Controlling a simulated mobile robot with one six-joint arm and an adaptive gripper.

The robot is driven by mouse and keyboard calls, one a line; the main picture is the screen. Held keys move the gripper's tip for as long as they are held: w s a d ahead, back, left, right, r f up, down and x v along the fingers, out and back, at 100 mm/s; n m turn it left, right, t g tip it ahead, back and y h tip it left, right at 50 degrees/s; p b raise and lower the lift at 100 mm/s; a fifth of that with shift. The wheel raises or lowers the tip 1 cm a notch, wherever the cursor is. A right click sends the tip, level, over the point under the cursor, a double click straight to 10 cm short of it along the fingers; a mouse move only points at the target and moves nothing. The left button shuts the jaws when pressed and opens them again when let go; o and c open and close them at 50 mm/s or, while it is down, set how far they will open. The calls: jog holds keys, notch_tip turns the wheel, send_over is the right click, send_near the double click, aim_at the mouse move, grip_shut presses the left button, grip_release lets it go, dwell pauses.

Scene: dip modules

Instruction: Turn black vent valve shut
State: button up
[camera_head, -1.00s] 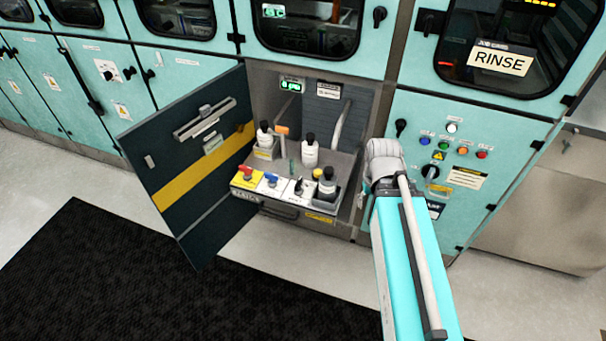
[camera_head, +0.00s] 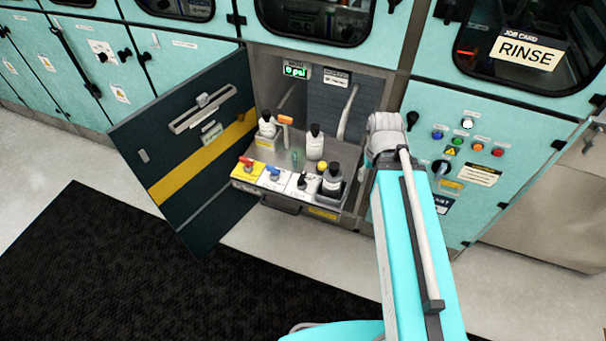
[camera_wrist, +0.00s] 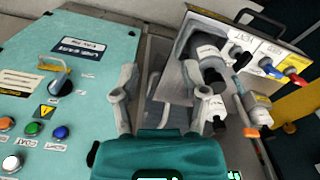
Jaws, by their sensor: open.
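The black vent valve (camera_head: 303,180) is a small black handle on a white plate on the drawer-like shelf of the open cabinet. It stands right of the blue-handled valve (camera_head: 273,172) and the red-handled valve (camera_head: 246,163). In the wrist view the black handle (camera_wrist: 244,16) shows at upper right, beside the blue (camera_wrist: 270,67) and red (camera_wrist: 292,72) handles. My gripper (camera_wrist: 161,85) is open and empty, with its two fingers spread, apart from the valve, which lies to its right in the wrist view. The head view hides my gripper behind my arm.
Bottles (camera_head: 315,142) stand behind the valves, and a dark bottle (camera_head: 333,178) stands right of the black valve. The dark door (camera_head: 190,150) hangs open to the left. A teal button panel (camera_wrist: 60,85) is left of my gripper. A green display (camera_head: 296,71) reads 0 psi.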

jog(key=shift+w+a, duration=0.1)
jog(key=shift+a, duration=0.05)
jog(key=shift+m, duration=0.8)
jog(key=w+a, duration=0.2)
jog(key=w+a+f+b, duration=0.1)
jog(key=w+a, duration=0.1)
jog(key=a, duration=0.1)
jog(key=w+a+f+b, duration=0.1)
jog(key=w+a, duration=0.2)
jog(key=shift+w+f, duration=0.1)
jog(key=m+b, duration=0.2)
send_over(302, 175)
jog(key=f, duration=0.2)
jog(key=shift+r, duration=0.1)
notch_tip(302, 175, down, 14)
jog(key=b, duration=1.3)
jog(key=shift+r+b, duration=0.1)
jog(key=shift+b, duration=0.25)
